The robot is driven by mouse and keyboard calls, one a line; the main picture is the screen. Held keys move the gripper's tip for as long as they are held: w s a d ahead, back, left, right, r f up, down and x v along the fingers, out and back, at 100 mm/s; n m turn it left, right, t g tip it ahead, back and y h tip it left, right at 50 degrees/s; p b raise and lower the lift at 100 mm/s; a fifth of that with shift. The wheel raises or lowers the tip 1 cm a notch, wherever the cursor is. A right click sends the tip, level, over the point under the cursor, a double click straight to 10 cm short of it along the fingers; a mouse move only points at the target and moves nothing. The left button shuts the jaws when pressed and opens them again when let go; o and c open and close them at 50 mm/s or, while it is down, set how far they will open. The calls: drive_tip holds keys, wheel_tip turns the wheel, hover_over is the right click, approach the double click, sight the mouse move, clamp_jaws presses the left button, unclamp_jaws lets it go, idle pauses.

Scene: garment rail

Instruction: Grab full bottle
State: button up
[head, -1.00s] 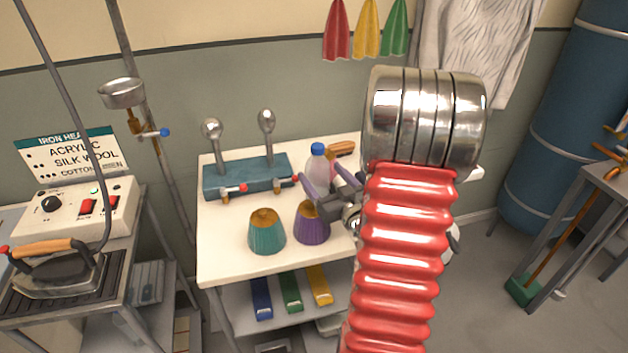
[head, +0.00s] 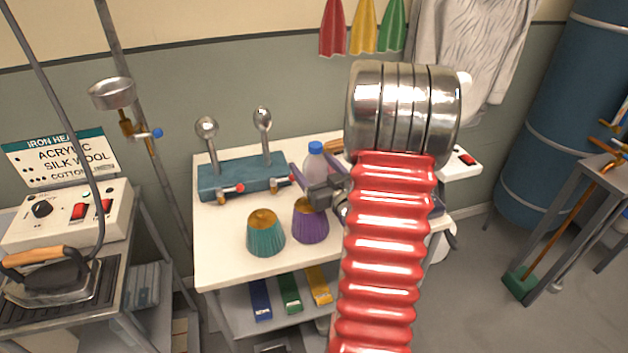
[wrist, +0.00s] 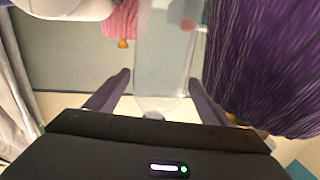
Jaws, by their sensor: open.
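A clear bottle with a blue cap (head: 315,164) stands upright on the white table (head: 226,262), behind the purple fluted object (head: 309,222). Its lower part is hidden by my gripper and that object. My gripper (head: 312,178) is open at the bottle, with one purple finger showing on its left side. In the wrist view the pale see-through bottle (wrist: 166,50) appears between the two fingers of my gripper (wrist: 158,82), with gaps visible on both sides. I cannot tell the fill level.
The purple object fills the right of the wrist view (wrist: 262,60), close to one finger. A teal fluted object (head: 265,235) stands left of it. A blue block with metal knobs (head: 240,179) is behind. An iron (head: 55,278) sits on the left stand.

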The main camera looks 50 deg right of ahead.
sight(315, 144)
drive_tip(key=shift+s, duration=0.1)
drive_tip(key=c, duration=1.6)
drive_tip(key=shift+o, duration=0.2)
drive_tip(key=shift+r, duration=0.1)
drive_tip(key=shift+r, duration=4.95)
